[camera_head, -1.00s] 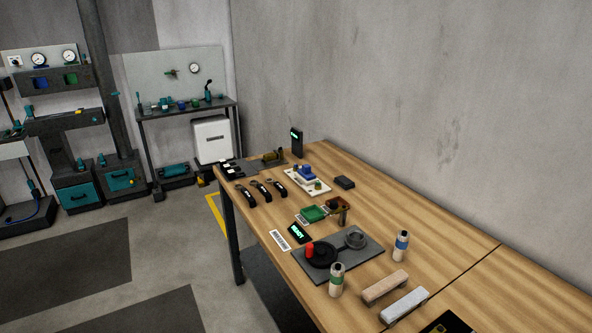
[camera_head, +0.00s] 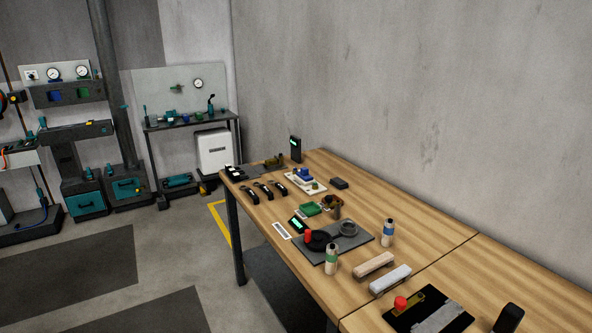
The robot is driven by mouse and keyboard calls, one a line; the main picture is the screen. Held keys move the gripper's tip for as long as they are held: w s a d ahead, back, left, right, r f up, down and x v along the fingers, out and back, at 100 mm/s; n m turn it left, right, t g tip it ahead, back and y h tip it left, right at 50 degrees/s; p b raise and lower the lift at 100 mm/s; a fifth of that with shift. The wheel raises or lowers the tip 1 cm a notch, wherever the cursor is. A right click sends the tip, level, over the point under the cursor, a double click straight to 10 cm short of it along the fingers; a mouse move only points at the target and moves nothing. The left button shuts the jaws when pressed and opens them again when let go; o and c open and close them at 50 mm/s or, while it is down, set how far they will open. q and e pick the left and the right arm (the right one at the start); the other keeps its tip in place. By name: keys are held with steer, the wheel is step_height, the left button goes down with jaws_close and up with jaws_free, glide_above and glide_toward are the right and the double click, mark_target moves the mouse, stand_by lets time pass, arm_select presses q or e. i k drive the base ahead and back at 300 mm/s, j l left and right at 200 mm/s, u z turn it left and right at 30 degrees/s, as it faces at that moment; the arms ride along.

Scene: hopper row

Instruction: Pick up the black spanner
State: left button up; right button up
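I cannot make out a black spanner with certainty. Three small dark tools, one of them in the middle (camera_head: 263,190), lie side by side near the far left edge of the wooden bench (camera_head: 430,240). They are too small to tell what they are. Neither of my grippers is in view.
A dark plate (camera_head: 357,242) holds a red-topped round part. Two bottles, a white one with a green band (camera_head: 331,260) and one with a blue band (camera_head: 388,233), stand near it. Two bars and a black mat (camera_head: 398,322) lie closer. Grey floor (camera_head: 180,260) is open at left.

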mark_target(279, 185)
steer(key=i+j+z, duration=0.15)
steer(key=i+j, duration=0.35)
steer(key=i+j+z, duration=0.15)
steer(key=i+j, duration=0.3)
steer(key=i+j+z, duration=0.2)
steer(key=i+j, duration=0.25)
steer(key=j, duration=0.2)
